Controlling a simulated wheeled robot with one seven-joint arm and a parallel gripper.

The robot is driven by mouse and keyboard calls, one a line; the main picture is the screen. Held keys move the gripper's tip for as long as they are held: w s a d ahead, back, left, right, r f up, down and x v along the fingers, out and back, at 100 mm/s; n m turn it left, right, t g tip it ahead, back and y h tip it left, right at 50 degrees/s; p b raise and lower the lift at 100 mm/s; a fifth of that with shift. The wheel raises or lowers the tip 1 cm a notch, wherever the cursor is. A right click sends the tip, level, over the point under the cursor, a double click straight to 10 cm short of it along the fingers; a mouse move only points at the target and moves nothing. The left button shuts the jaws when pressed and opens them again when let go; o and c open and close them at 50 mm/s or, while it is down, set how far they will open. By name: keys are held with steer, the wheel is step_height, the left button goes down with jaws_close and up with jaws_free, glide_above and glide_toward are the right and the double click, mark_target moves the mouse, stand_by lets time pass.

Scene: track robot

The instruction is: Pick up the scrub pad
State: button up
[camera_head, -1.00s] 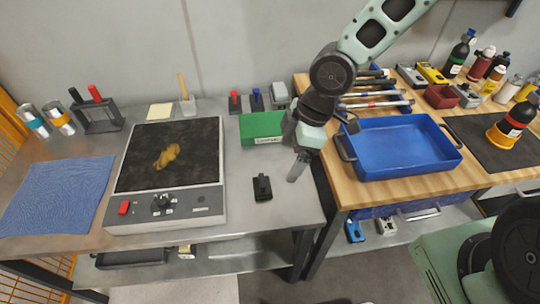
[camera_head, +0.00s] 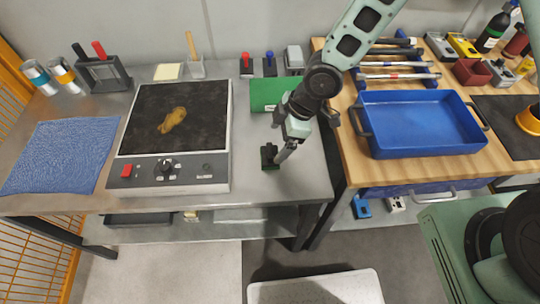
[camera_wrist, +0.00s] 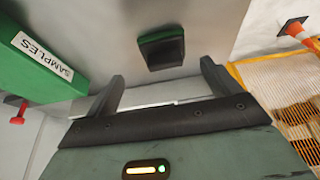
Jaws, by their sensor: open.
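The scrub pad looks to be the small black block with a raised grip (camera_head: 269,157) on the steel bench, right of the hot plate. In the wrist view the scrub pad (camera_wrist: 162,48) shows dark with a green face, ahead of and between my fingers. I cannot tell the exact height of the fingers above the bench.
A hot plate (camera_head: 205,172) with a brown stain stands left of the pad. A green box labelled SAMPLES (camera_wrist: 35,62) lies behind it; it also shows in the head view (camera_head: 268,92). A blue tray (camera_head: 425,125) sits on the wooden bench at right. A blue cloth (camera_head: 62,155) lies far left.

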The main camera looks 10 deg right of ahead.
mark_target(272, 150)
steer(key=x, duration=0.5)
steer(key=shift+s+r, duration=0.1)
steer(key=shift+s, duration=0.3)
steer(key=shift+w+a+f, duration=0.1)
steer(key=shift+a+f, duration=0.1)
steer(key=shift+f, duration=0.3)
steer(key=c, duration=1.1)
